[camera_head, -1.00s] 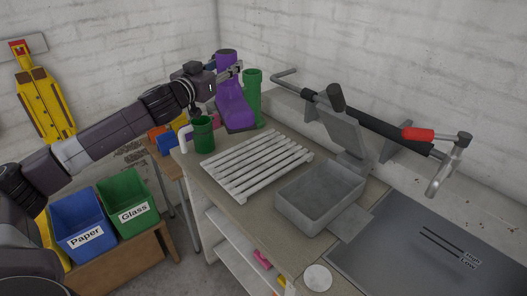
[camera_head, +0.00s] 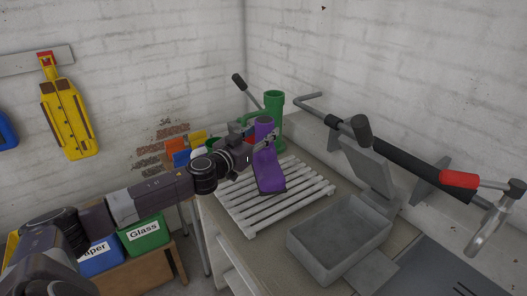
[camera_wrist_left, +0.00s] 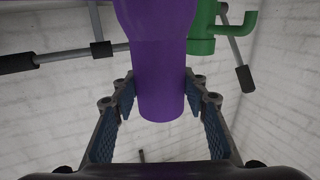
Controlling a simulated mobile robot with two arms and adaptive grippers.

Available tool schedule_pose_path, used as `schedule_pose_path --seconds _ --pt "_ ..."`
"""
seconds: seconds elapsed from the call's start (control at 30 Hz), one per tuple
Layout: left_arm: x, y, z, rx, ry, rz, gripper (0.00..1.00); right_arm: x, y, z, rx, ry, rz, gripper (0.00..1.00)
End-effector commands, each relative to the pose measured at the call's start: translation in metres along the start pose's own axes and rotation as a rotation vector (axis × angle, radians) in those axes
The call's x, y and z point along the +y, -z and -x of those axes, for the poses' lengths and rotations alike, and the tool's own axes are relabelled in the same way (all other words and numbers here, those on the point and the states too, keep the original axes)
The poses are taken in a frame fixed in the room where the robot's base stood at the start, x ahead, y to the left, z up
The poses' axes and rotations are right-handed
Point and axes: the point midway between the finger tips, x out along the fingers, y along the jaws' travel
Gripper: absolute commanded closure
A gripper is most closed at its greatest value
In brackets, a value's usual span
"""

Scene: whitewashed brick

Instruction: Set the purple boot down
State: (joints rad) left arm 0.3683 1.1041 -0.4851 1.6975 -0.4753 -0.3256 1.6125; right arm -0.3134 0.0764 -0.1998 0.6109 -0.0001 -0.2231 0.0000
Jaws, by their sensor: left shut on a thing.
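The purple boot (camera_head: 268,168) is in the grasp of my left gripper (camera_head: 268,139), which is shut on its upper shaft. In the head view the boot is roughly upright over the white slatted rack (camera_head: 305,196), with its dark sole low over the slats. I cannot tell whether the sole touches them. In the left wrist view the boot (camera_wrist_left: 160,70) stands between the two finger pads of the left gripper (camera_wrist_left: 160,100). My right gripper is not in view.
A green pump-like pipe (camera_head: 275,105) stands behind the boot. A grey basin (camera_head: 340,236) is right of the rack, below a wall bar with a red grip (camera_head: 458,179). Blue and green bins (camera_head: 145,234) stand low at the left. The rack's front slats are clear.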

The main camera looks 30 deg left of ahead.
Motion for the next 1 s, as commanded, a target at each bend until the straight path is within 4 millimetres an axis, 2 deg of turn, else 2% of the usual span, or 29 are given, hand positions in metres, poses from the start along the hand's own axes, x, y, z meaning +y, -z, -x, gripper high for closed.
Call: schedule_pose_path --seconds 0.1,0.23,0.4,0.5,0.9,0.93,1.0 --pt "-0.001 -0.011 -0.001 0.004 0.002 0.001 1.0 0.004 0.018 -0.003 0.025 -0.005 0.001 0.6" --pt "-0.001 -0.024 0.0 0.002 0.001 0.001 1.0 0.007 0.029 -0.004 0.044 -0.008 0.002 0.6" --pt "-0.001 -0.05 -0.001 0.003 0.002 0.001 1.0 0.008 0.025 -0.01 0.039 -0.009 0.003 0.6" --pt "-0.001 -0.057 -0.001 0.003 0.001 0.0 1.0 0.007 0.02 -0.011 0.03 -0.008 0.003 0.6" --pt "-0.001 -0.062 -0.001 0.003 0.002 -0.001 1.0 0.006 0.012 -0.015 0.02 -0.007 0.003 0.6" --pt "-0.001 -0.061 0.0 0.001 0.001 -0.001 0.56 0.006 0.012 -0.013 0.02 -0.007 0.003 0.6" --pt "-0.001 -0.061 0.0 0.001 0.001 -0.002 0.48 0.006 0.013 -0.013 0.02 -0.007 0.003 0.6"
